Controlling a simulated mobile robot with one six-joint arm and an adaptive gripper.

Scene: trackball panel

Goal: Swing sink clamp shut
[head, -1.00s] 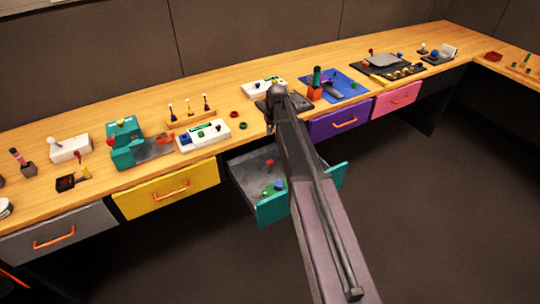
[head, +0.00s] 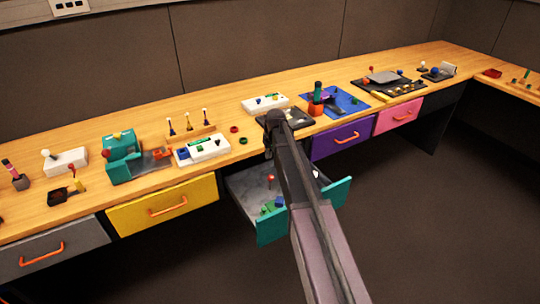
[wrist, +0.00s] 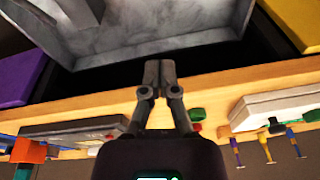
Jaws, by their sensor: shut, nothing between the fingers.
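My gripper (wrist: 160,72) is shut and empty in the wrist view, its fingertips at the worktop's front edge beside the open drawer (wrist: 130,30). In the head view my arm hides most of the gripper. I cannot tell for certain which thing is the sink clamp. A dark flat panel (head: 298,122) lies on the worktop just behind my wrist, partly hidden by the arm; it also shows in the wrist view (wrist: 75,133), to the left of my fingers and apart from them. The teal-fronted drawer (head: 272,228) stands open under my arm with small red, blue and green parts inside.
Closed purple (head: 342,138) and yellow (head: 162,207) drawers flank the open one. A white box (head: 203,149) and red and green discs (head: 238,135) lie left of my wrist. A teal device (head: 122,158) stands farther left. The floor at right is clear.

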